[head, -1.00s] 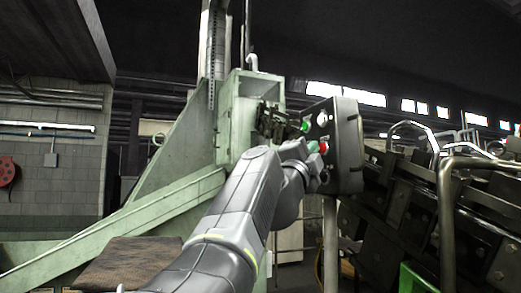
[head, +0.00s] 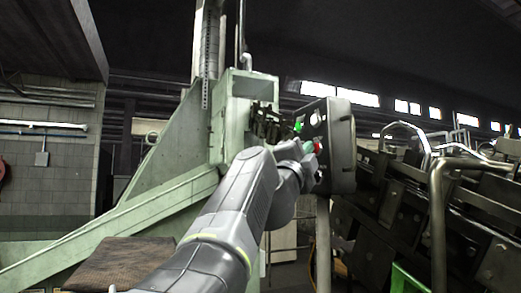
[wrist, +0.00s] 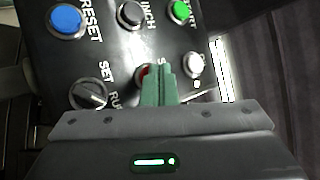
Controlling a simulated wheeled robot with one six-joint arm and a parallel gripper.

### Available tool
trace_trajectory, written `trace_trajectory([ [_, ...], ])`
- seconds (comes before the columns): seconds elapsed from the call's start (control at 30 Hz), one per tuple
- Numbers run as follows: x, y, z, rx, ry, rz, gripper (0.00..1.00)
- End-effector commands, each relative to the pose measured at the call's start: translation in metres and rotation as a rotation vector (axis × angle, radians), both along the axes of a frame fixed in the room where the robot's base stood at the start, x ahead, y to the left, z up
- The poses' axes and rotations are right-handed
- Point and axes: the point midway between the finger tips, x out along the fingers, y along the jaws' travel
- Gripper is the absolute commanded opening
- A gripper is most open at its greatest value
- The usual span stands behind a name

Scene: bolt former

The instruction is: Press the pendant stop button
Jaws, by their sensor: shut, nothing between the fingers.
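The pendant is a dark box (head: 343,150) on a post, its button face turned left toward my arm in the head view. The red stop button (head: 318,147) shows there just past my fingertips. In the wrist view the red button (wrist: 143,74) is mostly hidden behind my gripper (wrist: 158,72), whose green fingers are shut together with nothing between them. The gripper in the head view (head: 309,147) is right at the button. I cannot tell whether the fingertips touch it. Part of its label is covered.
A green machine frame (head: 228,135) stands behind my arm; metal rails (head: 440,195) are at right.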

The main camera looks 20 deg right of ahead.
Motion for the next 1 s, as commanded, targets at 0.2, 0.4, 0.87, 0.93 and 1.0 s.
trace_trajectory([
  [0.2,-0.001,0.011,0.001,0.001,-0.001,0.002,0.0],
  [0.4,-0.001,0.015,-0.001,0.001,0.001,0.0,0.0],
  [0.87,-0.002,0.037,0.001,0.0,0.0,0.004,0.0],
  [0.93,-0.003,0.044,0.001,0.0,0.0,0.004,0.0],
  [1.0,-0.004,0.051,0.001,0.0,-0.001,0.003,0.0],
])
